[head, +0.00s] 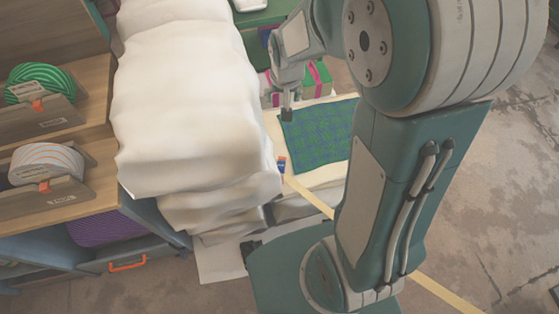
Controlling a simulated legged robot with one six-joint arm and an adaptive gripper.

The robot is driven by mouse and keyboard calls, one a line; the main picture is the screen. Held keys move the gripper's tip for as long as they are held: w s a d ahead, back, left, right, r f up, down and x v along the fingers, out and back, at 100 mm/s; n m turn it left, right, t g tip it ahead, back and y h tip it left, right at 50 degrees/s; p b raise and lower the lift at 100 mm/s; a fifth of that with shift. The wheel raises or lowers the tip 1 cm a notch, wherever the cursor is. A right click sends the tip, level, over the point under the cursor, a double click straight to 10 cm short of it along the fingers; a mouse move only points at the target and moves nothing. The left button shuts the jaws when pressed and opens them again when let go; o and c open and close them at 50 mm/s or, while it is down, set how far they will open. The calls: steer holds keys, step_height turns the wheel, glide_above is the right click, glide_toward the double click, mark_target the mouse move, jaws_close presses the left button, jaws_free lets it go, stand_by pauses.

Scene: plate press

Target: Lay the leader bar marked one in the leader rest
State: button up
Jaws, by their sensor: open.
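My gripper (287,114) is small in the head view, pointing down at the left edge of a blue-green patterned cloth or mat (322,135). It looks open, and I see nothing held in it. I cannot make out a leader bar marked one or a leader rest in this view. My arm covers much of the middle and right, so things behind it are hidden.
A tall white draped pile (190,95) stands left of my gripper. Wooden shelves (85,135) at the left hold a green coil (45,77) and a pale coil (45,163). A small blue-and-orange item (281,165) lies near the pile. Floor (510,170) at right looks clear.

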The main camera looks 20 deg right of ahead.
steer(key=w+f+m+g, duration=0.1)
steer(key=w+f, duration=0.2)
steer(key=f, duration=1)
steer(key=m+g, duration=0.1)
steer(key=g, duration=0.1)
glide_toward(281, 165)
steer(key=shift+w+a+f, duration=0.15)
steer(key=shift+f, duration=0.15)
steer(key=f, duration=1.1)
steer(key=shift+s+f, duration=0.25)
steer(key=shift+s, duration=0.1)
jaws_close()
